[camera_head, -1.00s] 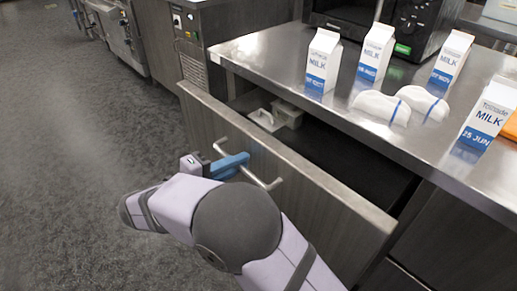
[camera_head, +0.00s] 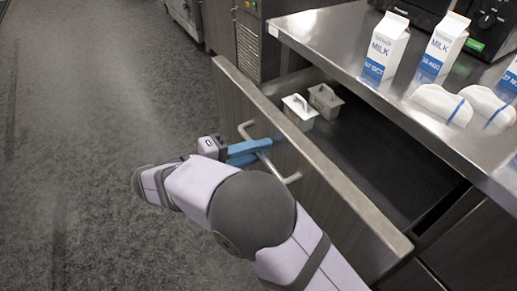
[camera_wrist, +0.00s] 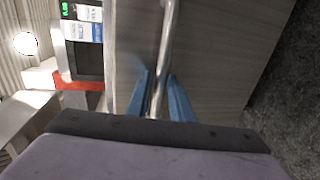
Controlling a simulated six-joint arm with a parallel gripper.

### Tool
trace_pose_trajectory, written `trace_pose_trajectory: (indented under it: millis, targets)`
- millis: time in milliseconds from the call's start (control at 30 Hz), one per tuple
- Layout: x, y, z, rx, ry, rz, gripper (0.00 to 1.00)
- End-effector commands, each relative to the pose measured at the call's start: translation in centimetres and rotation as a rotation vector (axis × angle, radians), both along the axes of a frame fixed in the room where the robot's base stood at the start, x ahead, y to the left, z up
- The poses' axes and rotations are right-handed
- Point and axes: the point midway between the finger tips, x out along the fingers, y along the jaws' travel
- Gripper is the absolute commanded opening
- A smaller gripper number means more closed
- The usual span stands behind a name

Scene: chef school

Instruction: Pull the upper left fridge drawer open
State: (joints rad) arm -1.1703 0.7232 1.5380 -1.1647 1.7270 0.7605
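The upper left fridge drawer (camera_head: 335,188) stands well open below the steel counter, with its interior floor bare toward the near end. Its metal bar handle (camera_head: 287,178) is on the outer face. My gripper (camera_head: 268,147) has its blue fingers at the handle in the head view. In the wrist view the handle (camera_wrist: 168,45) runs between the two blue fingers of my gripper (camera_wrist: 158,88), which look closed around it.
The steel counter (camera_head: 335,40) above holds several milk cartons, such as one at the left (camera_head: 386,48), and white wrapped items (camera_head: 441,103). A black microwave (camera_head: 490,25) stands behind. The grey floor (camera_head: 90,150) at the left is clear.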

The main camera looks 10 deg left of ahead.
Motion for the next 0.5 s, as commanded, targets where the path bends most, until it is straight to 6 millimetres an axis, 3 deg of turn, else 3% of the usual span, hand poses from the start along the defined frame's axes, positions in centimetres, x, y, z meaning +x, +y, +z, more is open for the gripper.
trace_pose_trajectory:
  millis: [267, 500]
  targets:
    - [0.0, 0.1, 0.0, 0.000, 0.000, 0.001, 0.20]
    - [-1.5, 1.5, 0.5, 0.001, 0.000, 0.003, 0.20]
